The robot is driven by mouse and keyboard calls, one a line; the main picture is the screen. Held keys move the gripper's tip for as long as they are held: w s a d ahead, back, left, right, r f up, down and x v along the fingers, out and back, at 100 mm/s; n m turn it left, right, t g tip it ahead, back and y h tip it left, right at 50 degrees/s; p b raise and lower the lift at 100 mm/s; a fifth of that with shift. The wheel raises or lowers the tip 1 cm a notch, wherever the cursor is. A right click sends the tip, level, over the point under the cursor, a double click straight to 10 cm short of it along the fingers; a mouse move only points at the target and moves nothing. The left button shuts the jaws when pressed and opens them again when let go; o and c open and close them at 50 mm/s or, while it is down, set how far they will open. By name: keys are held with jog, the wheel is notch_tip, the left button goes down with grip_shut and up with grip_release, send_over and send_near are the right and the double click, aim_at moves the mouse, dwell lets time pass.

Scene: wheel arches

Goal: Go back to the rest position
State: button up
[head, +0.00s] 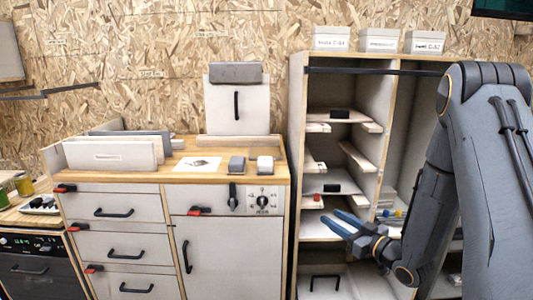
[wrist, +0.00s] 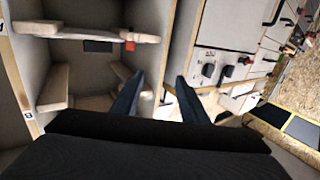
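My gripper (head: 343,224) reaches left in front of the open cabinet in the head view, held in the air at the height of a lower compartment. Its two blue fingers stand apart with nothing between them. They also show apart and empty in the wrist view (wrist: 157,98). My dark grey arm comes in from the right of the head view and bends down to the gripper, covering part of the cabinet's right side.
The open cabinet (head: 297,150) has pale shelves and ledges, with a small red item (head: 317,197) near its edge. Left of it stands a wooden-topped counter (head: 215,174) with drawers and a knob panel. Several white boxes (head: 379,40) stand on the cabinet top.

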jog(key=s+a+r+m+g+h+p, duration=0.1)
jog(key=s+g, duration=0.4)
jog(key=s, duration=0.5)
jog(key=s+r+m+g+h+p, duration=0.2)
jog(key=s+r+m+g+h, duration=0.1)
jog(key=s, duration=0.8)
jog(key=s+a+r+m+g+h+p, duration=0.1)
jog(key=s+r+g+h, duration=0.3)
jog(key=s, duration=0.7)
jog(key=m+g+h, duration=0.1)
jog(key=g, duration=0.1)
jog(key=shift+s+a+m+g+h+p, duration=0.15)
jog(key=shift+a+m+g+h+p, duration=0.15)
jog(key=shift+a+g, duration=0.1)
